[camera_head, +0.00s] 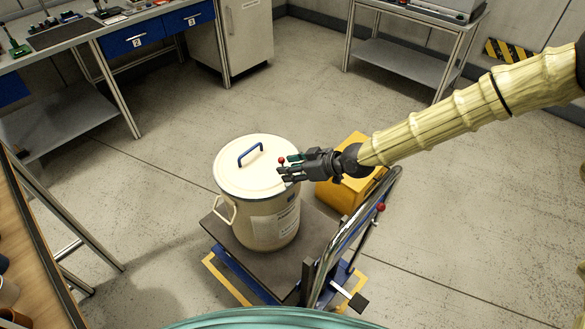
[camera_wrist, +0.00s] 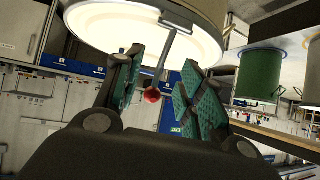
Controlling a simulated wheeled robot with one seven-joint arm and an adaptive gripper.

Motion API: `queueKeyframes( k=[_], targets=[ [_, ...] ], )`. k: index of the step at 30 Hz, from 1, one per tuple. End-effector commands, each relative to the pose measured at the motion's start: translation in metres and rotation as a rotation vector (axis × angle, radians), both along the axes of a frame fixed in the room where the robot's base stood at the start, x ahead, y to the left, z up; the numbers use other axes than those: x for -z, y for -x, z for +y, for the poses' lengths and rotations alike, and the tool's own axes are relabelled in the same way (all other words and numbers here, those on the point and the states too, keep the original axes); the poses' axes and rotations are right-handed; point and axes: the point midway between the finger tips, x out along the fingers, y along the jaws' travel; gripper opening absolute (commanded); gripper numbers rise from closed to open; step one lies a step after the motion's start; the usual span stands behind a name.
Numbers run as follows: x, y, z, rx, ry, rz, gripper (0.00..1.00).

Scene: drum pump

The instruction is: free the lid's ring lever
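A cream drum (camera_head: 266,226) stands upright on a platform cart. Its cream lid (camera_head: 232,180) has a blue handle on top (camera_head: 250,152). The ring lever, a thin grey rod (camera_wrist: 164,58) with a red ball knob (camera_wrist: 151,95), sticks out at the drum's rim. The red knob also shows at the lid's right edge in the head view (camera_head: 281,160). My gripper (camera_head: 284,171) is at that right edge, fingers pointing left. In the wrist view its green-padded fingers (camera_wrist: 162,72) are spread, with the lever and knob showing between them. Contact with the lever cannot be told.
The cart's platform (camera_head: 285,270) carries the drum, with a curved metal handle (camera_head: 350,235) close below my arm. A yellow box (camera_head: 350,185) stands behind my gripper. A workbench (camera_head: 70,35) is at upper left, and a steel table (camera_head: 410,65) at the back. The floor between is clear.

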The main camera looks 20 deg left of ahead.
Motion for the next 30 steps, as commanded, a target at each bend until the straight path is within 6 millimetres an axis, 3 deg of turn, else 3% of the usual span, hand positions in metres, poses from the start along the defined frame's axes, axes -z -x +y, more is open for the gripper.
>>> queueKeyframes(
  k=[11,30],
  targets=[
    [-0.007,0.001,-0.011,0.002,-0.001,-0.001,0.39],
    [-0.055,0.019,-0.077,0.002,-0.001,0.001,0.39]
  ],
)
